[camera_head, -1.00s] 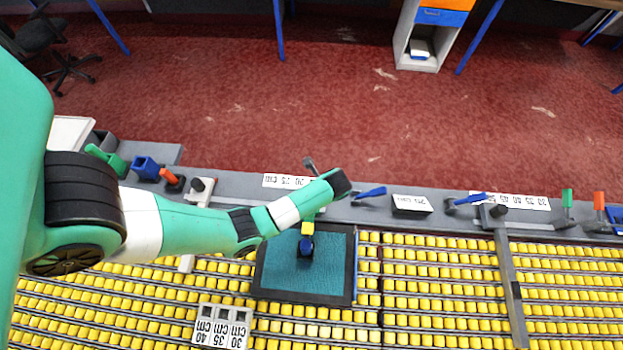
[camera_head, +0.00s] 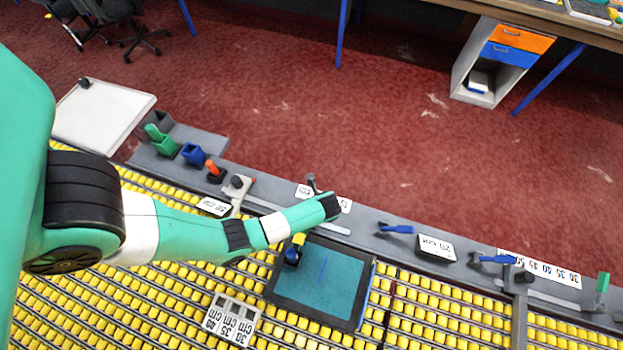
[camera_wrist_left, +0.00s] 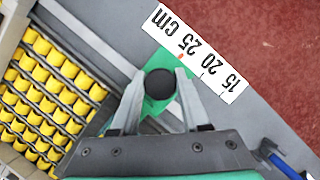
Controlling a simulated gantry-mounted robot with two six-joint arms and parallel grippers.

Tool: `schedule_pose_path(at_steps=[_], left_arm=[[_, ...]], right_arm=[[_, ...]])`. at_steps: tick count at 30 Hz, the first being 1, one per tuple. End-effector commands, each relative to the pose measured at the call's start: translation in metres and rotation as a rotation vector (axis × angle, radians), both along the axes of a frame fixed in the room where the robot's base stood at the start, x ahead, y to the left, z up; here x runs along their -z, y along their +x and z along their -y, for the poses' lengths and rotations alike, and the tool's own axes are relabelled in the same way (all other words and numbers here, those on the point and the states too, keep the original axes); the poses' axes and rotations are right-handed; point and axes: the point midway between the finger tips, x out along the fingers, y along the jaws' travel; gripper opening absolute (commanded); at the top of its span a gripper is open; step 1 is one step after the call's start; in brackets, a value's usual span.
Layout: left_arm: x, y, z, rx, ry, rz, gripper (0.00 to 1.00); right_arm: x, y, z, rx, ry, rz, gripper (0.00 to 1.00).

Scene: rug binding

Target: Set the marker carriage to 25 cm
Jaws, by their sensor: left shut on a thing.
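In the left wrist view, my left gripper (camera_wrist_left: 163,76) is shut on a round black knob (camera_wrist_left: 160,84). A green piece (camera_wrist_left: 149,124), apparently the marker carriage, shows beneath the knob and between the fingers. A white scale label (camera_wrist_left: 211,62) marked 15, 20, 25 cm runs along the rail beside it. A small orange spot (camera_wrist_left: 181,57) sits at the label's edge by the 25; I cannot tell whether it belongs to the carriage. In the head view, my wrist covers this spot of the grey rail (camera_head: 362,229). My right gripper is not in view.
A dark-framed teal mat (camera_head: 335,285) lies on the yellow rollers, with a blue and yellow piece (camera_head: 292,254) over its upper left. Blue levers (camera_head: 397,229), a 20 cm sign (camera_head: 436,248) and coloured holders (camera_head: 193,154) line the rail.

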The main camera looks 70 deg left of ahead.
Motion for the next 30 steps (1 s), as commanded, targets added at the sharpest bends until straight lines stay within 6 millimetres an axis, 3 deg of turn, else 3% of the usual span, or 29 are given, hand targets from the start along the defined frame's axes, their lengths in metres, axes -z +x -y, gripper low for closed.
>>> schedule_pose_path(at_steps=[7, 8, 12, 23, 30], left_arm=[[-0.001, -0.002, -0.002, -0.004, 0.005, -0.005, 0.0], [-0.001, -0.002, -0.002, -0.004, 0.005, -0.005, 0.49], [-0.001, -0.001, -0.001, -0.002, 0.004, -0.004, 0.74], [-0.005, 0.0, 0.001, -0.001, 0.002, -0.001, 0.76], [-0.05, 0.003, 0.018, 0.001, 0.002, 0.002, 0.76]], right_arm=[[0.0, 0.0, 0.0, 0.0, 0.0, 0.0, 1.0], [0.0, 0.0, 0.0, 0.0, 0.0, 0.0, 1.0], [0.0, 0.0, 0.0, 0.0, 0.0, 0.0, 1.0], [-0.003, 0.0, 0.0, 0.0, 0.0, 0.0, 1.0], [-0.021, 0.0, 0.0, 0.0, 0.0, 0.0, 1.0]])
